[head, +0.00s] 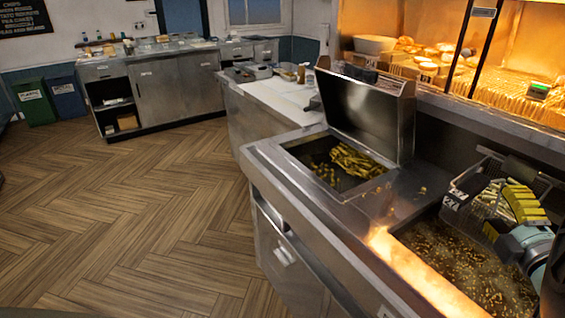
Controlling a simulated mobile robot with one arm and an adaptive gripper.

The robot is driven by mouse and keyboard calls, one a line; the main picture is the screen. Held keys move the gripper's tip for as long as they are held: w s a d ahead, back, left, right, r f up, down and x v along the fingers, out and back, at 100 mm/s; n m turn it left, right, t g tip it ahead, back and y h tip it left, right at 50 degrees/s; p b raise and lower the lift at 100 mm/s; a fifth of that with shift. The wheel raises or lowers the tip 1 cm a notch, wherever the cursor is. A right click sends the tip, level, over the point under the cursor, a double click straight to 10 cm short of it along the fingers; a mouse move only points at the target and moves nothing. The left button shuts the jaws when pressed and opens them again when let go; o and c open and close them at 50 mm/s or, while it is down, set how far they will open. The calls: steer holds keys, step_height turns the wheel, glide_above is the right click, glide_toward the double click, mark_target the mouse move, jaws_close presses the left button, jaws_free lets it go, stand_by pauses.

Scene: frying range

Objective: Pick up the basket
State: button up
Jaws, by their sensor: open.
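The wire-mesh basket (487,170) is at the right of the head view, at the back of the near fryer pan (455,265). Pale yellow chips show in it. My wrist comes in from the right edge and hides part of the basket and the pan. The basket's handle cannot be made out clearly.
The pan holds dark oil with floating bits. To its left, a second pan (337,162) holds chips beneath a raised steel lid (366,110). A lit food display (440,80) stands behind the range. The wooden floor (130,220) at left is clear.

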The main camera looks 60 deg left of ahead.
mark_target(486, 186)
steer(key=shift+x, duration=1)
steer(key=p+x, duration=0.1)
steer(key=x, duration=0.1)
steer(key=p+x, duration=0.1)
steer(key=x, duration=0.1)
steer(key=shift+s+a+r+p, duration=0.15)
steer(key=shift+r+p, duration=0.25)
steer(key=shift+w+a+f, duration=0.2)
steer(key=shift+w+a, duration=0.15)
steer(key=shift+a, duration=0.15)
steer(key=shift+c, duration=0.2)
steer(key=shift+d, duration=0.1)
jaws_close()
